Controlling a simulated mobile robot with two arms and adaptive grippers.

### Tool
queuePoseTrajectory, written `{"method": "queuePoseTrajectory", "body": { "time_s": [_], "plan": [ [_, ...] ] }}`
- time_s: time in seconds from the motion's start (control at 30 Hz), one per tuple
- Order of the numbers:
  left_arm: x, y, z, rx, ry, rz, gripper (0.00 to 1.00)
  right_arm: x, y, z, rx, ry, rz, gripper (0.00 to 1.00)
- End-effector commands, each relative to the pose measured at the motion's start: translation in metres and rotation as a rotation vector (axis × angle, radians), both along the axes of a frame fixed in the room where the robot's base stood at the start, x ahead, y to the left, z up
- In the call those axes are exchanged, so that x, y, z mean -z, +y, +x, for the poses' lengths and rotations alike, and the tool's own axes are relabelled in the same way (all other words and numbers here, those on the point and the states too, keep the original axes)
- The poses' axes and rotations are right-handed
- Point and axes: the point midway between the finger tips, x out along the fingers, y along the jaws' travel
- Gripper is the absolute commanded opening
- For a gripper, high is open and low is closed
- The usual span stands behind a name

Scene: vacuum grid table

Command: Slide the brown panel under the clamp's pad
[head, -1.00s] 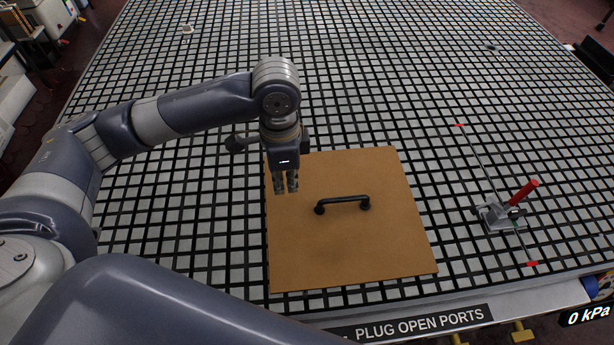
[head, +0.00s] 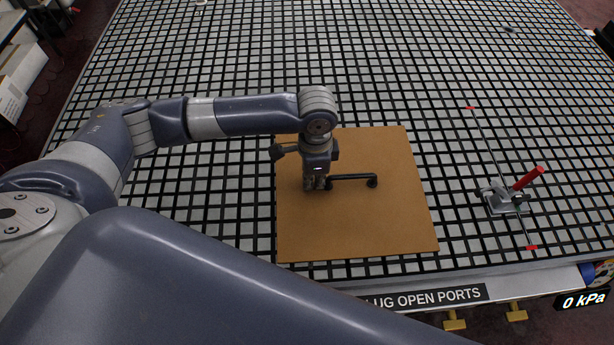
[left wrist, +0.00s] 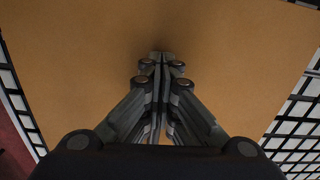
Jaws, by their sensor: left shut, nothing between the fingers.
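The brown panel (head: 390,225) lies flat on the grid table, left of the clamp. Its black bar handle (head: 352,177) stands up near the middle. The clamp (head: 502,198) with its red lever (head: 527,178) stands to the right, with bare grid between it and the panel. I cannot make out its pad clearly. My left gripper (head: 316,187) is shut and empty, pointing down over the panel, at the left end of the handle. In the left wrist view the shut fingers (left wrist: 160,62) face bare panel (left wrist: 90,60); the handle does not show there. My right gripper is not in view.
A thin dark line with red ends (head: 531,247) runs past the clamp across the grid table (head: 420,70). The table's front edge carries a label (head: 425,298) and yellow valves (head: 455,320). The grid behind the panel is clear.

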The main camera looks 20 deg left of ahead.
Motion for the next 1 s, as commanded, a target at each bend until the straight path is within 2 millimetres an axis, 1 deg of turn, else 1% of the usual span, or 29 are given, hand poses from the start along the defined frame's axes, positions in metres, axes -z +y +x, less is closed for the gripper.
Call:
{"method": "queuePoseTrajectory", "body": {
  "time_s": [0.27, 0.37, 0.47, 0.7, 0.9, 1.0],
  "plan": [
    [0.0, 0.0, 0.0, 0.0, 0.0, 0.0, 0.0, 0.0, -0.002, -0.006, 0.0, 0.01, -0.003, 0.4],
    [-0.001, -0.006, 0.003, 0.0, 0.0, -0.001, 0.0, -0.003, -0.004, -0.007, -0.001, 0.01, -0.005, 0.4],
    [-0.003, -0.02, 0.011, 0.001, -0.001, -0.003, 0.0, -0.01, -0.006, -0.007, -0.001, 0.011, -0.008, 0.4],
    [-0.003, -0.063, 0.034, 0.0, -0.001, -0.005, 0.0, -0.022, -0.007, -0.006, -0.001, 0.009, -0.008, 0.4],
    [-0.001, -0.097, 0.053, -0.001, -0.002, -0.006, 0.0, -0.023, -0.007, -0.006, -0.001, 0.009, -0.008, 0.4],
    [0.0, -0.11, 0.06, 0.0, -0.002, -0.005, 0.0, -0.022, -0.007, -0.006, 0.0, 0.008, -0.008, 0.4]
  ]
}}
